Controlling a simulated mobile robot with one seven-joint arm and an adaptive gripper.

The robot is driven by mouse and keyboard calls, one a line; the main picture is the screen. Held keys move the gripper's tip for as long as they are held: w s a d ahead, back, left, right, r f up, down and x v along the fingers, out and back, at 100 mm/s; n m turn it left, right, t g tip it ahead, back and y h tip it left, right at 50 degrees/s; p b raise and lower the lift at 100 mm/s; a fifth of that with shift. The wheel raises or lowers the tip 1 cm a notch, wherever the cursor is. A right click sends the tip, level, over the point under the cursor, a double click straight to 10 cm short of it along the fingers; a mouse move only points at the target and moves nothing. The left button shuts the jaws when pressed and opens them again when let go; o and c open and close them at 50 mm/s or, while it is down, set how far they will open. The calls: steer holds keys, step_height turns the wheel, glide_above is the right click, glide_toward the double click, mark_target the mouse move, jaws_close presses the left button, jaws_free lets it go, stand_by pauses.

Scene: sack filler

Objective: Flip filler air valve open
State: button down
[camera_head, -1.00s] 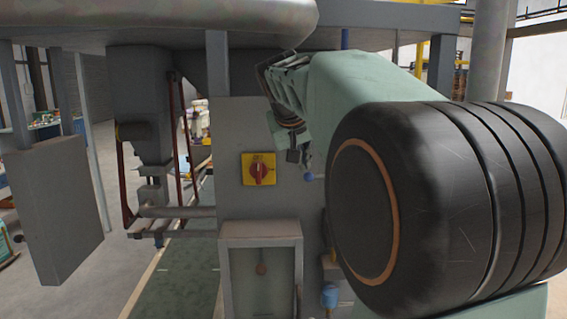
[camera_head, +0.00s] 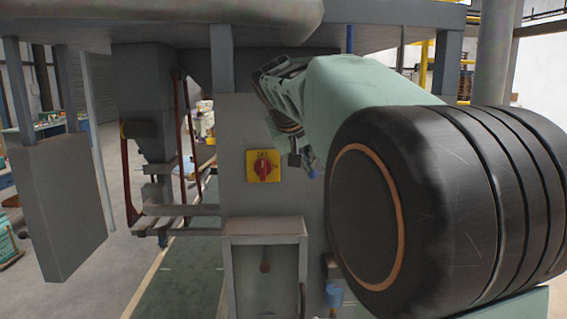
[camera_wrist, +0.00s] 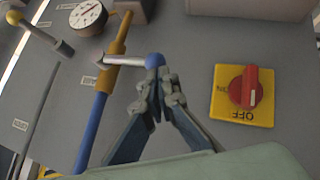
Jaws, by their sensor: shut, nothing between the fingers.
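In the wrist view a pale metal lever (camera_wrist: 125,61) with a blue ball knob (camera_wrist: 155,60) crosses a pipe with an orange upper part (camera_wrist: 121,35) and a blue lower part (camera_wrist: 93,125). The lever points right, roughly square to the pipe. A small label beside it is too small to read. My gripper (camera_wrist: 160,76) is shut and empty, its fingertips at or just below the knob; I cannot tell whether they touch it. In the head view a blue part (camera_head: 312,164) shows beside my arm's end; the lever is mostly hidden there.
A yellow plate with a red OFF switch (camera_wrist: 247,90) is right of my gripper; it also shows in the head view (camera_head: 263,167). A round gauge (camera_wrist: 88,16) and another lever with a yellow knob (camera_wrist: 14,17) are upper left. My arm hides the machine's right side.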

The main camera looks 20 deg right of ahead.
steer(key=shift+f, duration=0.25)
steer(key=s+d+f+n+h+b, duration=0.1)
steer(key=d+f+n+h+b, duration=0.2)
steer(key=b, duration=1.2)
steer(key=d+f+n+t+h+b, duration=0.1)
steer(key=d+f+n+h+b, duration=0.2)
steer(key=b, duration=1.3)
steer(key=shift+s+d+f+n+t+h, duration=0.25)
steer(key=shift+f+n+h, duration=1.05)
steer(key=shift+f+h, duration=1.95)
steer(key=shift+s+f+y, duration=0.15)
steer(key=shift+f+y, duration=0.1)
steer(key=shift+y, duration=0.1)
steer(key=shift+a, duration=0.1)
